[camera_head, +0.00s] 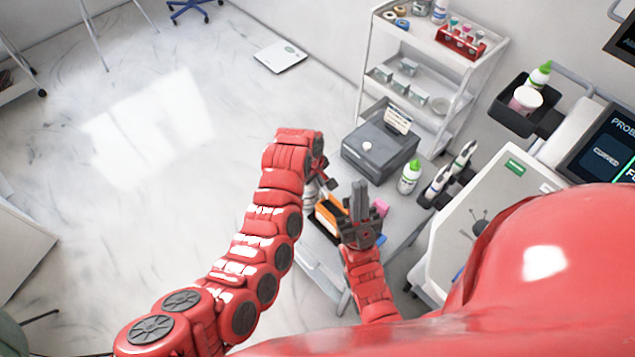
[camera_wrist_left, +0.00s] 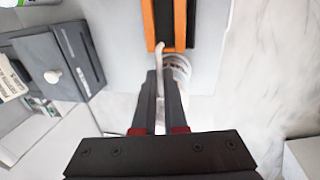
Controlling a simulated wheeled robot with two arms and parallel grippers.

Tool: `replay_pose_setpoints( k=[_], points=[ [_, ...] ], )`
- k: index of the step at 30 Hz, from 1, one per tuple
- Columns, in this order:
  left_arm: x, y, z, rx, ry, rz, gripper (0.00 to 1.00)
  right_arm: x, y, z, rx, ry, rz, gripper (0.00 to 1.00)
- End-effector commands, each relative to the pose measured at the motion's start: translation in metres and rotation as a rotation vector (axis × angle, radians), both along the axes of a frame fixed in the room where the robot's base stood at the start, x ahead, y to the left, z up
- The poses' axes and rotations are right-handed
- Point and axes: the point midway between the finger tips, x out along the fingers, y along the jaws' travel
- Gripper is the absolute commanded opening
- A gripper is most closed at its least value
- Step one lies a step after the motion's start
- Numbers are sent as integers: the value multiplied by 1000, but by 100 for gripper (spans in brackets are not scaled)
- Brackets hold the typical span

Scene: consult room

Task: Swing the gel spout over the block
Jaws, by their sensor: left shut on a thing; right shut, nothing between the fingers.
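The orange and black block (camera_head: 329,219) lies on the grey table; its near end also shows in the left wrist view (camera_wrist_left: 170,22). A pale gel spout (camera_wrist_left: 160,58) runs between my left fingertips, and its tip overlaps the block's near end in that view. Part of the round, whitish gel container (camera_wrist_left: 179,66) shows behind my fingers. My left gripper (camera_wrist_left: 158,82) is shut on the spout; in the head view the left gripper (camera_head: 326,184) is partly hidden by its own wrist. My right gripper (camera_head: 359,187) is shut and empty, upright just right of the block.
A grey box (camera_head: 380,158) with a white knob stands behind on the table. A white bottle with a green cap (camera_head: 410,177) and dark holders (camera_head: 437,187) stand to the right. A pink item (camera_head: 381,208) sits close by my right gripper. A shelf cart (camera_head: 425,85) is at the back.

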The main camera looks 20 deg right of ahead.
Motion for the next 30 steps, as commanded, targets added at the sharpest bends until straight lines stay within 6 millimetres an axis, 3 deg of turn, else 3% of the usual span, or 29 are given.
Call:
replay_pose_setpoints(
  k=[2,3,7,20,26,29,30],
  points=[
    [1,0,0,0,-2,1,0,0,0,0,0,0,0,0],
    [1,0,0,0,-2,1,17,0,0,0,0,0,0,0],
    [1,0,0,0,-1,0,40,0,0,0,0,0,0,0],
    [0,0,6,-1,-3,-1,40,0,0,-2,0,0,0,0],
    [-1,5,33,-5,-8,2,40,0,0,-9,0,0,0,0],
    [-3,9,55,-4,-8,1,40,0,0,-14,0,0,0,0],
    [-4,12,71,-6,-7,3,40,0,0,-8,0,0,0,0]
  ],
)
